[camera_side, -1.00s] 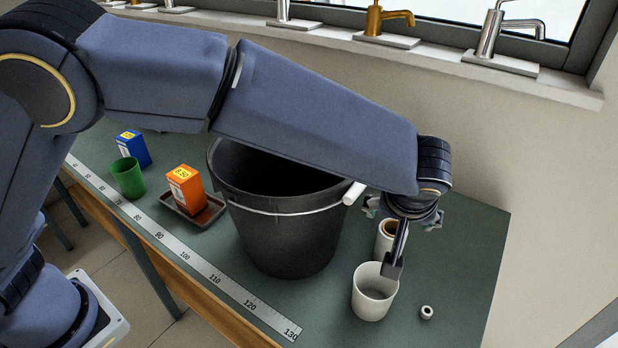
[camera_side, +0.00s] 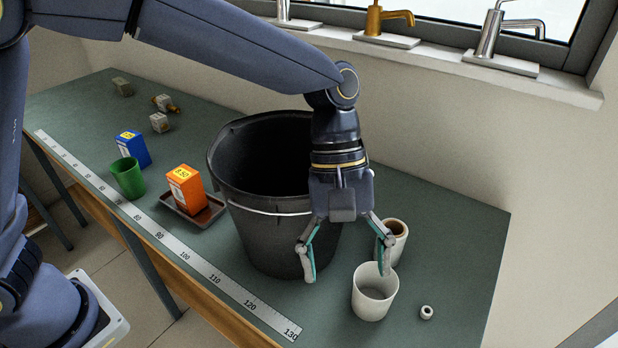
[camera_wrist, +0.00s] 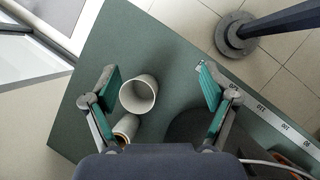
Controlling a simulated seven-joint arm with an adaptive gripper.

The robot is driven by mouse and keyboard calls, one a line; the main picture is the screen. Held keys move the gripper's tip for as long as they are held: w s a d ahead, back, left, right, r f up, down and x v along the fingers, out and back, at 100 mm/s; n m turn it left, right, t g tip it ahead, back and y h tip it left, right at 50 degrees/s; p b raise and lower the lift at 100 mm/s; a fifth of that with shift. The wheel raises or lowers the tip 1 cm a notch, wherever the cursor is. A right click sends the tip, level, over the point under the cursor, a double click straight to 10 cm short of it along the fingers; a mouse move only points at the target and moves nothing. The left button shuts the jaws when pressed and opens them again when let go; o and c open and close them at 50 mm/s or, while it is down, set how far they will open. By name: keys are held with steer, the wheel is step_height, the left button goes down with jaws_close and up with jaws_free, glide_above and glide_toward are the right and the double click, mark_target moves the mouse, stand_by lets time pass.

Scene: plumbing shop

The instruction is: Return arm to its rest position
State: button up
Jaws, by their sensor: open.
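My gripper (camera_side: 345,262) is open and empty. In the side view it hangs fingers-down in front of the right side of the black bucket (camera_side: 265,225), and its right finger overlaps the far rim of the white cup (camera_side: 375,291). I cannot tell whether it touches the cup. In the wrist view my gripper (camera_wrist: 156,84) has its fingers wide apart, with the white cup (camera_wrist: 139,94) between them, nearer the left finger. My upper arm links stretch across the top left of the side view.
A brown-cored roll (camera_side: 396,236) stands behind the cup, and a small white ring (camera_side: 426,312) lies to its right. An orange box (camera_side: 186,188) on a tray (camera_side: 205,217), a blue box (camera_side: 133,149) and a green cup (camera_side: 127,178) stand left. Taps line the sill (camera_side: 430,58).

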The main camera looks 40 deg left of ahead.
steer(key=s+a+r+m+t, duration=0.15)
steer(key=a+r, duration=0.25)
steer(key=a, duration=0.5)
steer(key=a+r+m+t, duration=0.2)
steer(key=a+r+t, duration=0.15)
steer(key=a, duration=0.45)
steer(key=s+a+m+t+y, duration=0.1)
steer(key=s+a+t+y, duration=0.1)
steer(key=a, duration=0.5)
steer(key=s+a+m+t+y, duration=0.2)
steer(key=s+a, duration=0.3)
steer(key=a, duration=0.3)
